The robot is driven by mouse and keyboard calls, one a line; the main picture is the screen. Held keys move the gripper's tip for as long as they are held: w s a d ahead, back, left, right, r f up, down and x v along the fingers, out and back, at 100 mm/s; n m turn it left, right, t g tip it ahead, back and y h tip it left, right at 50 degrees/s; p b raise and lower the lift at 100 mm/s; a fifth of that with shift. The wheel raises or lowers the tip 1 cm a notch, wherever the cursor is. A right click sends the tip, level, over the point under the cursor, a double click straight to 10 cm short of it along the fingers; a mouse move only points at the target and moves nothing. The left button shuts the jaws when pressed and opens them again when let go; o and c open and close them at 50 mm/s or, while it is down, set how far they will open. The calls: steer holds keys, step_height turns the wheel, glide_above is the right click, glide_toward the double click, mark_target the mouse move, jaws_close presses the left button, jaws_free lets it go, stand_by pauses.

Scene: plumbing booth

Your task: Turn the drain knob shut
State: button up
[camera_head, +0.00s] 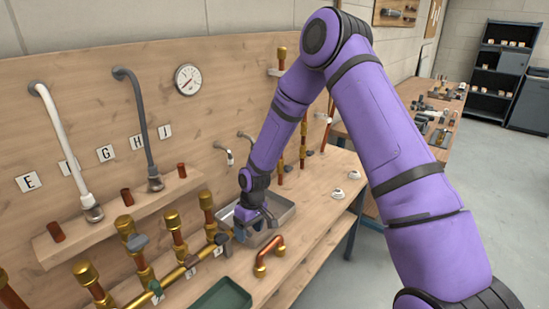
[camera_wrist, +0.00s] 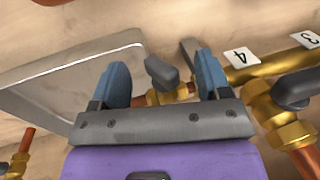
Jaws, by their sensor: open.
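The drain knob, a dark grey lever knob (camera_wrist: 162,74), sits on a small brass fitting (camera_wrist: 152,97) at the end of the brass pipe (camera_wrist: 268,68) in the wrist view. My gripper (camera_wrist: 163,70) is open, its two blue fingers on either side of the knob with visible gaps. I cannot tell how deep the knob lies between them. In the head view my gripper (camera_head: 256,222) points down at the pipe's right end, beside a dark knob (camera_head: 221,238). My gripper partly hides that area.
A metal tray (camera_wrist: 60,77) lies left of the knob in the wrist view. Another dark knob (camera_wrist: 296,90) is on a brass valve at right. In the head view a copper U-pipe (camera_head: 271,249) and a green tray (camera_head: 222,297) lie in front. Upright brass valves (camera_head: 174,229) stand left.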

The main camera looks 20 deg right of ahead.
steer(key=shift+s+a+t+h, duration=0.2)
steer(key=shift+t+h, duration=0.3)
steer(key=shift+h, duration=0.5)
steer(key=s+d+r, duration=0.2)
steer(key=r, duration=0.7)
steer(key=s+d+r+m+t, duration=0.1)
steer(key=s+d+r, duration=0.1)
steer(key=r, duration=0.7)
steer(key=s+d+r+m+t, duration=0.1)
steer(key=s+d+r, duration=0.1)
steer(key=r, duration=0.8)
steer(key=shift+s, duration=0.35)
steer(key=shift+c, duration=0.2)
